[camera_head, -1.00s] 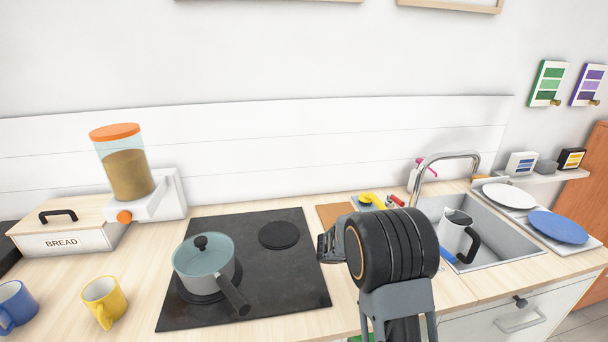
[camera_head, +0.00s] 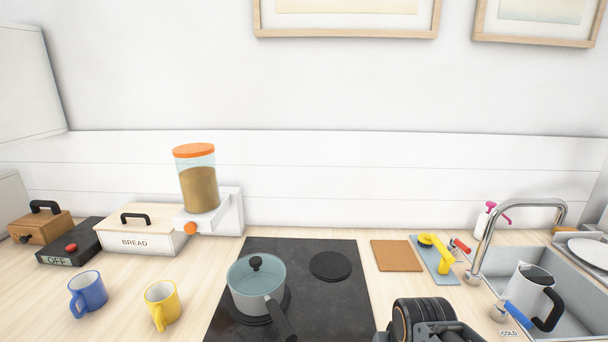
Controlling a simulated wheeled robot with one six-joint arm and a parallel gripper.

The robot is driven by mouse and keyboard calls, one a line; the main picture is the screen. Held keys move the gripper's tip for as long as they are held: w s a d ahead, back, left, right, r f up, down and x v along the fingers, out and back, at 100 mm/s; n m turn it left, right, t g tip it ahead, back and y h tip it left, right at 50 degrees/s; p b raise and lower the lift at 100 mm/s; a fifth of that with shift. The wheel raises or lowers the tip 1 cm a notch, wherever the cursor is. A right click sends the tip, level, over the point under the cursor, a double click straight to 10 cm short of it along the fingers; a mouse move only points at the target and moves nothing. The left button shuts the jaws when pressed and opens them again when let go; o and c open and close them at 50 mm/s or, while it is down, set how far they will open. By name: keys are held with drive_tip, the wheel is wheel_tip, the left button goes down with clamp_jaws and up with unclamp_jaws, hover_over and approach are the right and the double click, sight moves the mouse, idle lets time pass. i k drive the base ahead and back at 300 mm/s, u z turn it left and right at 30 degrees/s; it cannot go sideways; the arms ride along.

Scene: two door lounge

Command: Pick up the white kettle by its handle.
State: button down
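The white kettle (camera_head: 524,289) stands in the sink at the right. It has a dark top, and its black handle (camera_head: 550,310) is on its right side, towards the front. My arm (camera_head: 422,318) shows at the bottom edge, left of the kettle and apart from it. Its black ribbed joint and some grey parts are in view. My gripper's fingers cannot be made out there, so I cannot tell whether they are open or shut. Nothing held is visible.
The tap (camera_head: 482,238) arches over the sink (camera_head: 588,282), close to the kettle. A lidded pot (camera_head: 256,283) stands on the black hob (camera_head: 330,302). Mugs, a bread box (camera_head: 142,237) and a dispenser (camera_head: 200,190) are at the left.

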sight(530, 288)
drive_tip(key=z, duration=3.35)
drive_tip(key=i, duration=2.4)
drive_tip(key=u, duration=3.5)
